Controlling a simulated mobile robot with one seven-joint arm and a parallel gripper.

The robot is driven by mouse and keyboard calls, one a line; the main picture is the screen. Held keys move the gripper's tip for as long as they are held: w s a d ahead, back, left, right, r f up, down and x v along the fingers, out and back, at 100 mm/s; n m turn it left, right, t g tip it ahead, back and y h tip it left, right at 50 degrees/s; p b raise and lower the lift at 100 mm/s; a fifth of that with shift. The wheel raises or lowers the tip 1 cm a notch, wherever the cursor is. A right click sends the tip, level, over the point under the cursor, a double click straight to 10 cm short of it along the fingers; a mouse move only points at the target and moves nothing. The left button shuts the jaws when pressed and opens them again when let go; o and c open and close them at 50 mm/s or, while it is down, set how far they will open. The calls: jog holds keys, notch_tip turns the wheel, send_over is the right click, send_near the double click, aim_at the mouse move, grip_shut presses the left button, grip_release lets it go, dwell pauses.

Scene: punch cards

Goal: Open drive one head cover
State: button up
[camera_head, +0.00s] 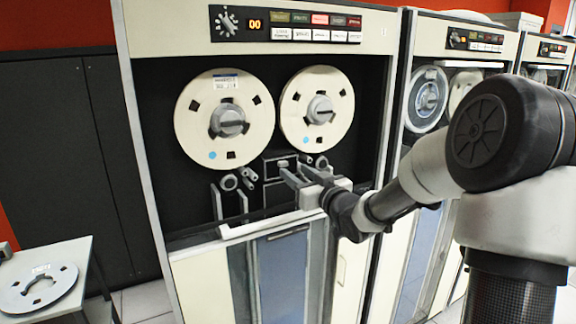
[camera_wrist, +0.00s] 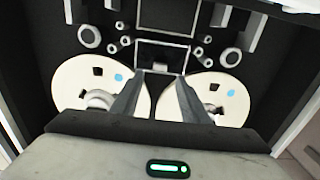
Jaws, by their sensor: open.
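The drive one unit shows a dark head block, which looks like the head cover (camera_head: 275,157), below and between two cream tape reels. The left reel (camera_head: 196,128) and right reel (camera_head: 336,80) sit on their hubs. My gripper (camera_head: 287,178) reaches in from the right, just in front of the head block, and partly hides it. In the wrist view the head cover (camera_wrist: 178,57) appears as a dark framed box just beyond the fingertips. My gripper (camera_wrist: 161,78) is open with nothing between the fingers. I cannot tell whether a finger touches the cover.
Small rollers (camera_head: 229,182) flank the head block. The drive's lower glass window (camera_head: 283,270) is beneath it. A second tape drive (camera_head: 425,95) stands to the right behind my arm. A small table (camera_head: 80,252) with a loose reel (camera_head: 40,291) is at lower left.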

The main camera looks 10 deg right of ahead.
aim_at(284, 164)
jog(key=shift+p+x, duration=0.35)
jog(key=shift+x, duration=2.45)
